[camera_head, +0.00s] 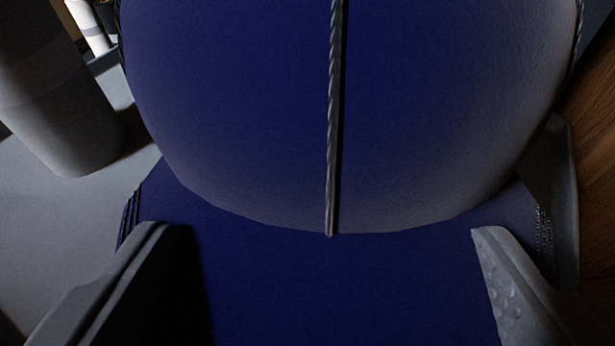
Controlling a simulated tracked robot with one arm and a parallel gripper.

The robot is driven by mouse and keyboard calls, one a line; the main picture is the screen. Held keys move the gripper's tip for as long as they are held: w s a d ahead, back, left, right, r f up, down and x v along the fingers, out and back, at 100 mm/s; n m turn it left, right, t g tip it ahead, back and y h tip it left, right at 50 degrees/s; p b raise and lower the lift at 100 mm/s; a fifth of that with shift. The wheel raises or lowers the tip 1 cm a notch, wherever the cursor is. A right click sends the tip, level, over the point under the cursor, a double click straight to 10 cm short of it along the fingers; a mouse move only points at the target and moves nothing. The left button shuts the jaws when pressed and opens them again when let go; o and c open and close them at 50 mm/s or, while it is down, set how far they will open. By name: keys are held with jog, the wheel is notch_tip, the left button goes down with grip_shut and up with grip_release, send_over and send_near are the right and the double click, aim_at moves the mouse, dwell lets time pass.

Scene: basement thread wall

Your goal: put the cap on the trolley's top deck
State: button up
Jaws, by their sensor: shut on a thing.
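A dark blue cap (240,120) fills most of the view, very close to the camera. A grey twisted cord runs down the middle of its crown, and its flat blue brim (340,290) reaches toward the bottom edge. My gripper (320,265) has one grey finger at the lower left and one with a dimpled pad at the lower right. The fingers stand on either side of the brim, and my gripper is shut on the cap. The trolley's top deck cannot be made out; the cap hides most of what lies beyond.
A grey cylindrical container (60,110) stands at the left on a pale grey surface (50,210). A white cylindrical object (88,25) shows behind it at the top left. A brown wooden surface (592,140) runs along the right edge, close to the cap.

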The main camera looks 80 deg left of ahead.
jog(key=shift+d, duration=0.2)
jog(key=shift+f, duration=0.45)
notch_tip(320, 180, down, 9)
jog(key=b, duration=0.3)
jog(key=shift+f, duration=0.1)
jog(key=o, duration=1)
jog(key=shift+c, duration=0.2)
jog(key=shift+d, duration=0.1)
jog(key=shift+p+v, duration=1.1)
jog(key=shift+v, duration=2.65)
